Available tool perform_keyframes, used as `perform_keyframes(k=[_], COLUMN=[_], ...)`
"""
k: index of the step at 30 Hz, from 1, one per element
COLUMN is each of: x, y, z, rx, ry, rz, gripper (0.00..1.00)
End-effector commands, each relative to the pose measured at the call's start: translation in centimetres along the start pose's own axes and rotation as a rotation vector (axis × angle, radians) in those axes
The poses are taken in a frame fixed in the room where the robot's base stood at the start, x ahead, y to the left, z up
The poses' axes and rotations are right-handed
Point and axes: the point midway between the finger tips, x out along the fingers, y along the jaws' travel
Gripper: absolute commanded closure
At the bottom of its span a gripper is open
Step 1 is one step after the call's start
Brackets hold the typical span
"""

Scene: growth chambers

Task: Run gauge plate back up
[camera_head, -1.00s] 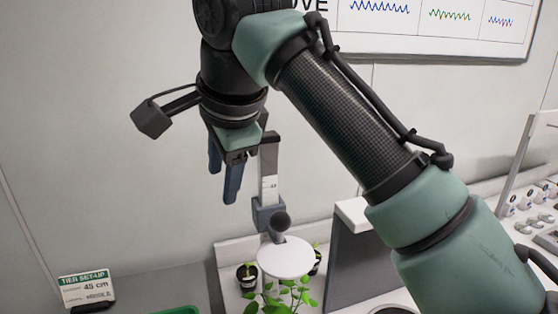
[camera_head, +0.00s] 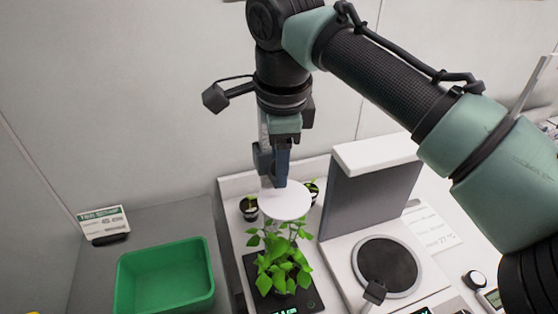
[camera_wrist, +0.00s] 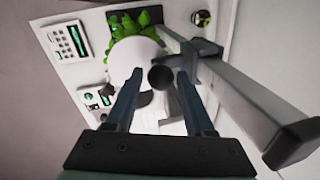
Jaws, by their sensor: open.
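The gauge plate (camera_head: 287,203) is a white round disc, low over a leafy green plant (camera_head: 284,268). Its upright post (camera_head: 263,130) carries a grey-blue slider (camera_head: 262,160), partly hidden by my gripper in the head view. My gripper (camera_head: 281,183) points down at the plate's back edge. In the wrist view, my gripper (camera_wrist: 158,74) is open, with a dark round knob (camera_wrist: 160,78) between its fingertips and a gap on each side. The white plate (camera_wrist: 135,55) shows just beyond it. The head view hides the knob.
A green bin (camera_head: 165,280) stands at left beside a tier set-up sign (camera_head: 104,222). Small potted seedlings (camera_head: 249,208) stand behind the plant. A grey panel (camera_head: 365,200) with a white top and a round dark pad (camera_head: 386,267) are at right.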

Motion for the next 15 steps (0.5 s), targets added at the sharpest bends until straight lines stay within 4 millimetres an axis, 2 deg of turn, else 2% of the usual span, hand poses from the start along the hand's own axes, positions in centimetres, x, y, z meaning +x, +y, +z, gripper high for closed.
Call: perform_keyframes(k=[6,15], x=[1.7,1.9], y=[0.0,0.0], z=[0.0,0.0], rx=[0.000,-0.001], ry=[0.000,0.000], rz=[-0.001,-0.002], gripper=[0.46,0.48])
